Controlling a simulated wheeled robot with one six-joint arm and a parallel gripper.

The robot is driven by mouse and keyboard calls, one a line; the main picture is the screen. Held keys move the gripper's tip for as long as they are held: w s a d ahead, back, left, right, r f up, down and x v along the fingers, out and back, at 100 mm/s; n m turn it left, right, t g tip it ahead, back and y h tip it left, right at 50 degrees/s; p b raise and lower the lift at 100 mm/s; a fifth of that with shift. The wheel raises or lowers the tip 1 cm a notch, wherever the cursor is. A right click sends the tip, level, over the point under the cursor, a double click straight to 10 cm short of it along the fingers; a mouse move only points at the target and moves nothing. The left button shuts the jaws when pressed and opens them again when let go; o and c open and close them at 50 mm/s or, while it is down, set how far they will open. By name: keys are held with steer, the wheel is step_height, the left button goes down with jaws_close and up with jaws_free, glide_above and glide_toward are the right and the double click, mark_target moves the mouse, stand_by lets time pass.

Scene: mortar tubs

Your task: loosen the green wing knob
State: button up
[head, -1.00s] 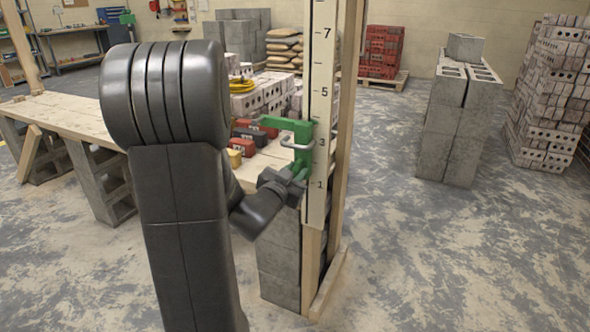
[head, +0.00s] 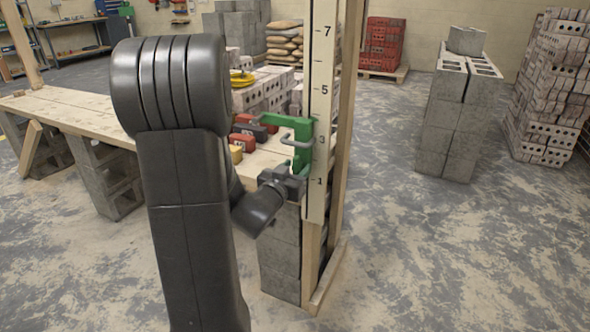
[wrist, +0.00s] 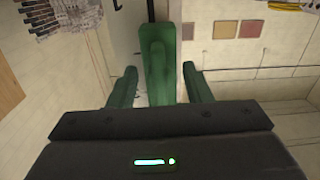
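My gripper (wrist: 159,88) has two green fingers, one on each side of this piece, with gaps showing on both sides. It is open. In the head view my gripper (head: 297,174) is just below the clamp at the board; the knob is too small to make out there.
The numbered board (head: 320,90) stands on a wooden post beside grey blocks (head: 280,250). Block stacks (head: 455,120) stand to the right. Open floor lies between.

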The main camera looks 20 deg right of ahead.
steer(key=p+v, duration=0.1)
steer(key=v, duration=1.3)
steer(key=shift+p, duration=0.35)
steer(key=shift+d, duration=0.15)
steer(key=b+x, duration=0.1)
steer(key=x, duration=1.2)
steer(key=shift+w+d+b, duration=0.3)
steer(key=shift+b, duration=0.05)
steer(key=shift+a, duration=0.1)
